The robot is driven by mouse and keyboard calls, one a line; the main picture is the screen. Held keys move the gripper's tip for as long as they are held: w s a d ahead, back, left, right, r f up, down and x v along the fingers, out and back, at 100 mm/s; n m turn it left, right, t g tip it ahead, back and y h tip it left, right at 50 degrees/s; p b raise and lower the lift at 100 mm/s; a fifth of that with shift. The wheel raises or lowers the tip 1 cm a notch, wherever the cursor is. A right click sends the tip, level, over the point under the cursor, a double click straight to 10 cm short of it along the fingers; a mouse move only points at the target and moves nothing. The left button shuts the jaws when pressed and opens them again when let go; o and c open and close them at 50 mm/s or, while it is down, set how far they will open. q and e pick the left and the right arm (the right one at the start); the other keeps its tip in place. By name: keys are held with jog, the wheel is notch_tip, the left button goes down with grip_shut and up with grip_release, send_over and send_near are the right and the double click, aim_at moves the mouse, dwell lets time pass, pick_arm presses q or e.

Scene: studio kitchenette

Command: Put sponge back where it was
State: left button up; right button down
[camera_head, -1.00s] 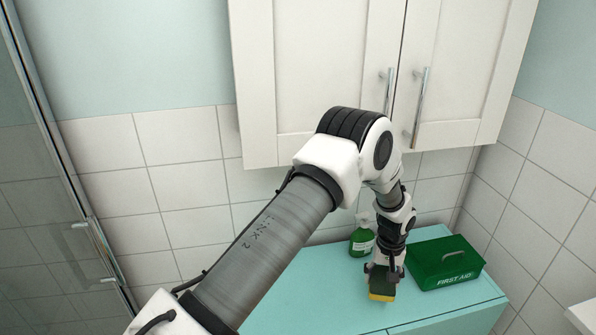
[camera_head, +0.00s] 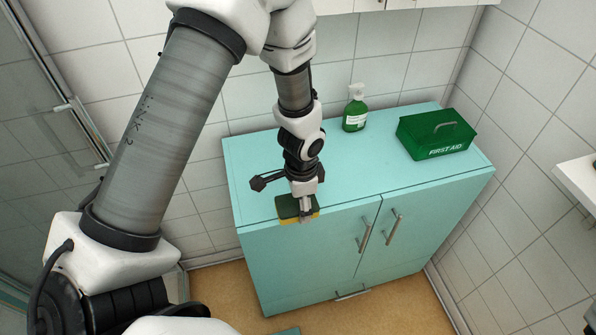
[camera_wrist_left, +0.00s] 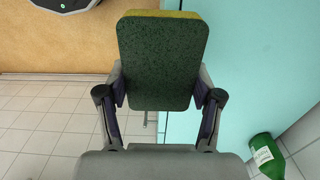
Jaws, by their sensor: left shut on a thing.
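The sponge (camera_head: 290,208) has a dark green scouring side and a yellow side. My left gripper (camera_head: 304,205) is shut on it at the front edge of the turquoise cabinet top (camera_head: 350,165). In the left wrist view the sponge (camera_wrist_left: 160,62) sits between the two fingers of the gripper (camera_wrist_left: 160,95), its green face toward the camera. The floor and the cabinet top show behind it, so it appears held clear at the edge; its exact height I cannot tell. My right gripper is not in view.
A green soap bottle (camera_head: 355,112) with a white pump stands at the back of the cabinet top. A green first aid box (camera_head: 436,136) is at the right. The cabinet doors (camera_head: 310,255) are closed. The top between gripper and box is clear.

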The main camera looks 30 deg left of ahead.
pick_arm(q)
jog(key=w+a+p, duration=0.1)
jog(key=w+a, duration=0.1)
jog(key=w, duration=0.1)
jog(key=w+a+p, duration=0.1)
jog(key=w+a, duration=0.1)
jog(key=w, duration=0.2)
jog(key=w+a+f+p, duration=0.1)
jog(key=w+a, duration=0.2)
jog(key=w, duration=0.1)
jog(key=shift+p, duration=0.3)
notch_tip(320, 180, down, 3)
jog(key=shift+s+d+p, duration=0.1)
jog(key=shift+s+p, duration=0.05)
jog(key=shift+p, duration=0.55)
jog(key=shift+f, duration=0.55)
jog(key=o, duration=1.3)
jog(key=shift+r, duration=0.35)
notch_tip(320, 180, up, 12)
jog(key=b, duration=0.3)
jog(key=shift+f+b, duration=0.15)
jog(key=shift+b, duration=0.15)
